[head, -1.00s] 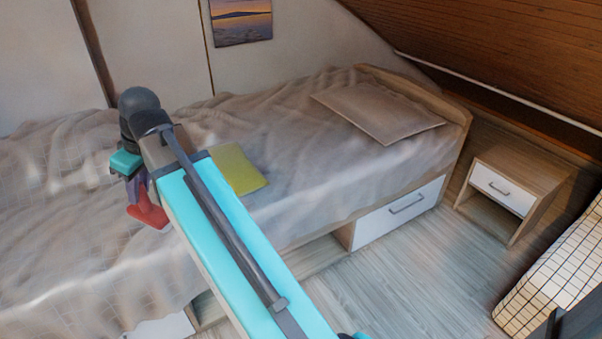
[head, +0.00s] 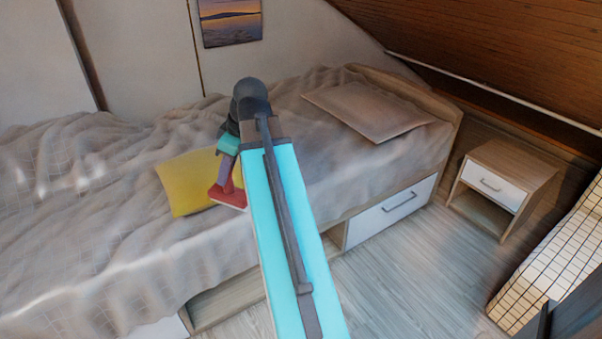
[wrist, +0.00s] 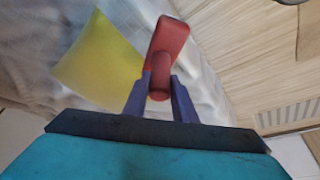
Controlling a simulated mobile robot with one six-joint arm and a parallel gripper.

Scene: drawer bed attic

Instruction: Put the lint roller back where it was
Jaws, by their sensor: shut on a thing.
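The lint roller (wrist: 168,40) is red, with a thick head and a narrower handle. My gripper (wrist: 159,84) is shut on it, with the purple fingers on either side of the handle. In the head view the red lint roller (head: 229,195) hangs below my gripper (head: 226,172), in front of the right part of a flat yellow mat (head: 185,186) on the bed. The yellow mat also shows in the wrist view (wrist: 98,65), left of the roller. I cannot tell the height of the roller above the bed.
The bed (head: 85,235) has a rumpled grey cover and a pillow (head: 368,110) at its far right end. A white drawer (head: 390,212) is in its side. A nightstand (head: 503,188) stands right of it, under a sloping wooden ceiling. The floor (head: 400,285) between is clear.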

